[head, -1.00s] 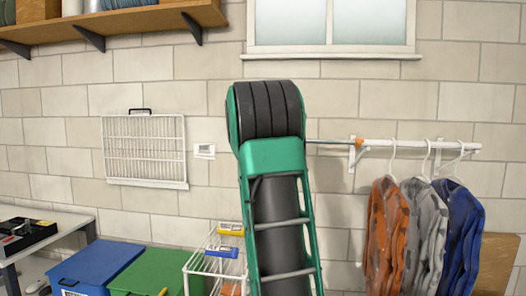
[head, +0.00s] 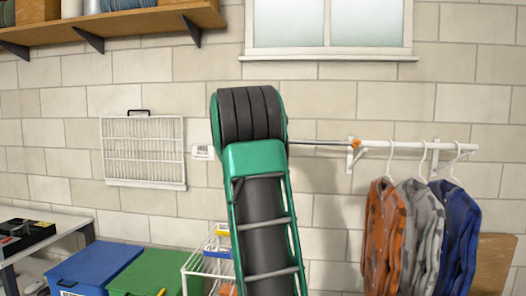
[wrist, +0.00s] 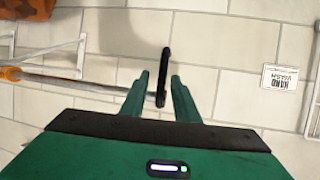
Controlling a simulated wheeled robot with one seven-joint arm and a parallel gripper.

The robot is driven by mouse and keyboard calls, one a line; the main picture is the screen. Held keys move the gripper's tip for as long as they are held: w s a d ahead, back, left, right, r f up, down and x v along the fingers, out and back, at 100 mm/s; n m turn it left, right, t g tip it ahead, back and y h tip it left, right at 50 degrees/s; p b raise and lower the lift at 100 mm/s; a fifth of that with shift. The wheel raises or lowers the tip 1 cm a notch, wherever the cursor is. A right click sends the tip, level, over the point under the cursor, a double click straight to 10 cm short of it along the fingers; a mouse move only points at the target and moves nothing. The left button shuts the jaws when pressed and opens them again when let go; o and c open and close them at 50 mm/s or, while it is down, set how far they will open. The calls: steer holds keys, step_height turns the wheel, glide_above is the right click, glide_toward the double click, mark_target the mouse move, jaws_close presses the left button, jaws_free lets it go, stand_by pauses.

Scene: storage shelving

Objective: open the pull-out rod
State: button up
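In the wrist view, which is upside down, my gripper (wrist: 160,75) has its two green fingers apart. A black bar handle (wrist: 166,58) at the end of the thin metal pull-out rod (wrist: 95,87) stands in the gap, closer to the right finger. I cannot tell whether it touches a finger. In the head view the grey rod (head: 320,143) runs from behind my green arm to an orange collar (head: 356,143) on the white wall rail (head: 410,146). My arm hides the gripper and handle there.
Orange, grey and blue garments (head: 382,230) hang from the rail on white hangers. A white wall grille (head: 143,152) is at left, above blue (head: 98,265) and green bins (head: 148,270). A white wire rack (head: 205,265) stands beside my arm. A label (wrist: 280,77) is on the wall.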

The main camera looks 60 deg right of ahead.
steer(key=v, duration=1)
steer(key=shift+a+r, duration=0.15)
steer(key=shift+a, duration=0.2)
steer(key=s+a+f+n+y, duration=0.2)
steer(key=s+a+f+y, duration=0.2)
steer(key=a+f, duration=0.55)
steer(key=s+a+f+n+y, duration=0.2)
steer(key=s+a+f+y, duration=0.15)
steer(key=a+f, duration=0.55)
steer(key=s+a+f+n+g+y, duration=0.3)
steer(key=s+a+f+y, duration=0.3)
steer(key=s+a+f, duration=1)
steer(key=s+a+n, duration=0.1)
steer(key=s+a, duration=0.1)
steer(key=a, duration=0.2)
steer(key=shift+s+a+f+n+g, duration=0.2)
steer(key=shift+s+f+n+g, duration=0.1)
steer(key=shift+s, duration=0.1)
